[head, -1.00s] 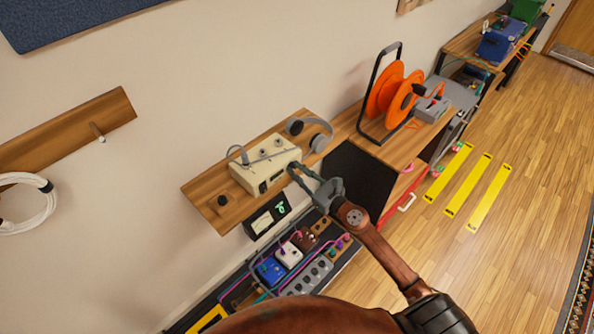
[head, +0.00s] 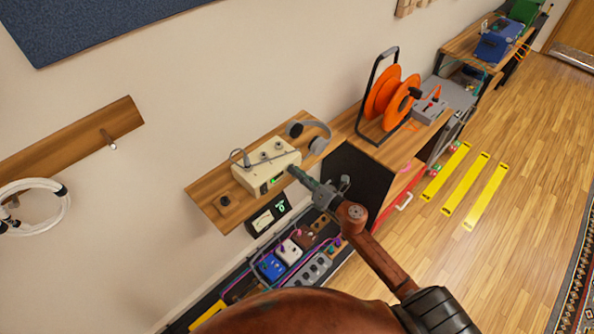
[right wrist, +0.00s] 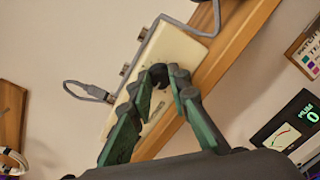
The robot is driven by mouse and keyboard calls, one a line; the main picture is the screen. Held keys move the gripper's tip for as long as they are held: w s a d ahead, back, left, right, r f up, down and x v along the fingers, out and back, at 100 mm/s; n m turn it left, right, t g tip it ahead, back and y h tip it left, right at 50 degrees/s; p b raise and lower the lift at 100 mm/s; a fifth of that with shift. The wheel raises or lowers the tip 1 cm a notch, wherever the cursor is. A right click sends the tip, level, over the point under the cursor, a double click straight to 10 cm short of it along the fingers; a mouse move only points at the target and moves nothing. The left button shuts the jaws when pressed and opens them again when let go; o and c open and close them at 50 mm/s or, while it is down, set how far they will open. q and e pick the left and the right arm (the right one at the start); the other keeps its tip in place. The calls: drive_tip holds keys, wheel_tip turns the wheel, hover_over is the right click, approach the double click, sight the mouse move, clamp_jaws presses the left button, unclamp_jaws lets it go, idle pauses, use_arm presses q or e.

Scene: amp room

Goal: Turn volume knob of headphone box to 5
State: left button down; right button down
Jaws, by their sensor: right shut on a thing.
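In the right wrist view the cream box (right wrist: 178,48) lies beyond my fingers. My right gripper (head: 294,172) reaches the box's right front end. In the right wrist view my green fingers (right wrist: 167,80) close around a small dark knob (right wrist: 158,72) on the box face. Its pointer and any scale are hidden or too small to read. My left gripper is out of view.
Pedals (head: 290,250) stand lower down. An orange cable reel (head: 385,95) stands to the right.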

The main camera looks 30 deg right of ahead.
drive_tip(key=shift+d+f+m+p, duration=0.1)
drive_tip(key=shift+m+p, duration=1.95)
drive_tip(key=shift+m, duration=1.8)
drive_tip(key=shift+d+f+m+p, duration=0.1)
drive_tip(key=shift+m+p, duration=1.95)
drive_tip(key=shift+m, duration=2.1)
drive_tip(key=c, duration=1.8)
unclamp_jaws()
drive_tip(key=shift+a+y, duration=0.1)
drive_tip(key=shift+y, duration=0.3)
